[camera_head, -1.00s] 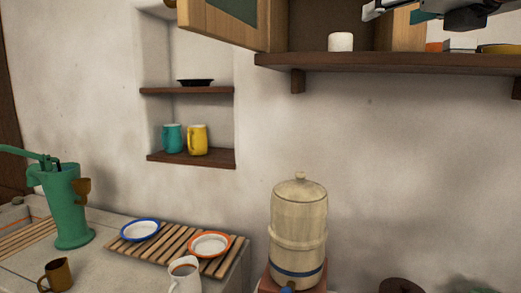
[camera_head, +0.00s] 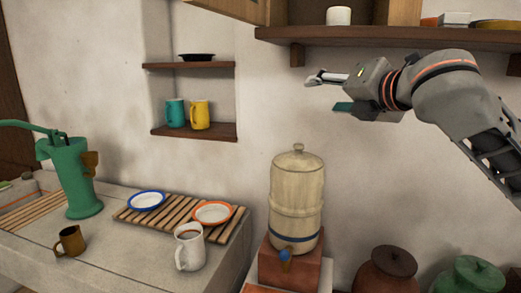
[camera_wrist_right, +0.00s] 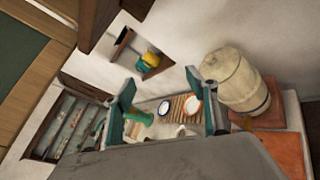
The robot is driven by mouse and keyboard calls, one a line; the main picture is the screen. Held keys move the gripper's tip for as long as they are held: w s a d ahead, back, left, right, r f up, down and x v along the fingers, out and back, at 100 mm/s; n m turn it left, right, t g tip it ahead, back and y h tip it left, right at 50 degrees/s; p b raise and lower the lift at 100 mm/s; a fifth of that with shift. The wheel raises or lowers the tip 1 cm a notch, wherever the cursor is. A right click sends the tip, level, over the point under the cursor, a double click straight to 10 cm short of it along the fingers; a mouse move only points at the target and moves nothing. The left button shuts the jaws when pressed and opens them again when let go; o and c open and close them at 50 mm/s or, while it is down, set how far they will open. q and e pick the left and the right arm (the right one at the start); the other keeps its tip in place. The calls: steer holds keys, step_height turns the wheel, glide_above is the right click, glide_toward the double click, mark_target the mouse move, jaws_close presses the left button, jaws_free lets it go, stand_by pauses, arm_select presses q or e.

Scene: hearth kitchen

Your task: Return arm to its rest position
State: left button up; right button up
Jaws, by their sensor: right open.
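My right arm comes in from the right in the head view, grey with orange bands. Its right gripper (camera_head: 326,92) is open and empty, held in the air in front of the white wall, below the upper shelf and above the wooden barrel dispenser. In the right wrist view the two teal-tipped fingers of the right gripper (camera_wrist_right: 160,92) stand apart with nothing held between them. My left gripper is in neither view.
The upper shelf (camera_head: 400,37) holds a white cup (camera_head: 338,16). The barrel dispenser (camera_head: 297,195) stands below the gripper. A slatted rack (camera_head: 172,229) with two plates, a white pitcher (camera_head: 189,251), a brown mug (camera_head: 70,241) and a green pump (camera_head: 72,178) are at left.

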steer(key=s+a+f+m+g+y, duration=0.2)
steer(key=f+m, duration=1.3)
steer(key=f, duration=2.7)
steer(key=s+d+f+m+h, duration=0.1)
steer(key=s+f+m, duration=0.3)
steer(key=s+f, duration=0.5)
steer(key=s+d+f+m+g+h, duration=0.1)
steer(key=s+d+f+m, duration=0.3)
steer(key=s+f, duration=0.6)
steer(key=s+d+f+m+g+h, duration=0.1)
steer(key=s+d+f+m+h, duration=0.1)
steer(key=s+f, duration=0.7)
steer(key=f+m+h, duration=0.1)
steer(key=m, duration=0.1)
steer(key=shift+s+d+f+m, duration=0.15)
steer(key=shift+s+d+m, duration=0.05)
steer(key=shift+s+m, duration=0.2)
steer(key=shift+w, duration=0.1)
steer(key=c, duration=0.8)
steer(key=shift+c, duration=0.2)
steer(key=shift+a, duration=0.15)
